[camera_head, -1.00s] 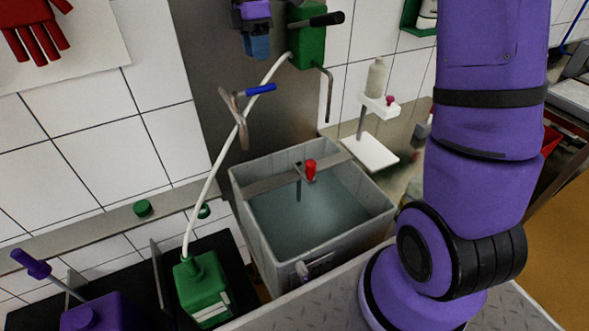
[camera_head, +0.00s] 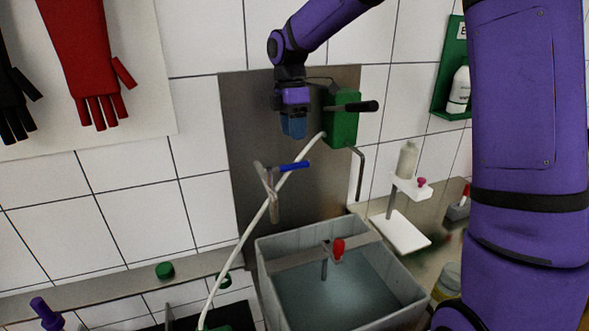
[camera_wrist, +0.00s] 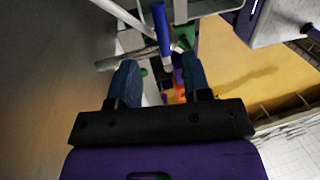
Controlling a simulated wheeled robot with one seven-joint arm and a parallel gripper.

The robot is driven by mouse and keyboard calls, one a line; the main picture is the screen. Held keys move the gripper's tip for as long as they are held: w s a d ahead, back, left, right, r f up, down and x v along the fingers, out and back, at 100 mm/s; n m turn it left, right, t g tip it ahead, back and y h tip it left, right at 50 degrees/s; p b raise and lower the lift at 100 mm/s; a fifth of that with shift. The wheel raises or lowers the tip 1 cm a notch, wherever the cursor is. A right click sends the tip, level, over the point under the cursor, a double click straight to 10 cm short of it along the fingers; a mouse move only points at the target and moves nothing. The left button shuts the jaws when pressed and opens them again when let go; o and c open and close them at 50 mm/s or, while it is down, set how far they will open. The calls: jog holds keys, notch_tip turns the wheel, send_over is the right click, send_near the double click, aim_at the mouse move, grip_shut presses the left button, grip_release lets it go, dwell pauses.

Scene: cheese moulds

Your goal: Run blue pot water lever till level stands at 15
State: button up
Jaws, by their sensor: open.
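The blue lever (camera_head: 295,166) sticks out to the right from a metal tap (camera_head: 270,190) in front of the steel wall plate. It also shows in the wrist view (camera_wrist: 162,30), beyond the fingertips and between their lines. My gripper (camera_head: 293,130) hangs just above the lever in the head view, apart from it. In the wrist view my gripper (camera_wrist: 160,72) is open, with nothing between its blue fingers. A grey tub (camera_head: 410,308) below holds bluish water (camera_head: 325,297). A red-topped piece (camera_head: 338,249) sits on its crossbar. No level reading is legible.
A green box (camera_head: 343,118) with a black handle and bent spout is close right of my gripper. A white stand (camera_head: 402,230) with a bottle is to the right. A green knob (camera_head: 165,270) sits on the ledge.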

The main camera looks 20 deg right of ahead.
dwell(0.6)
jog(key=f, duration=0.2)
jog(key=s+f, duration=0.1)
jog(key=f, duration=0.4)
jog(key=shift+s+a+f, duration=0.15)
jog(key=shift+s+f, duration=0.05)
jog(key=shift+s, duration=0.1)
dwell(0.5)
jog(key=shift+c, duration=0.3)
grip_shut()
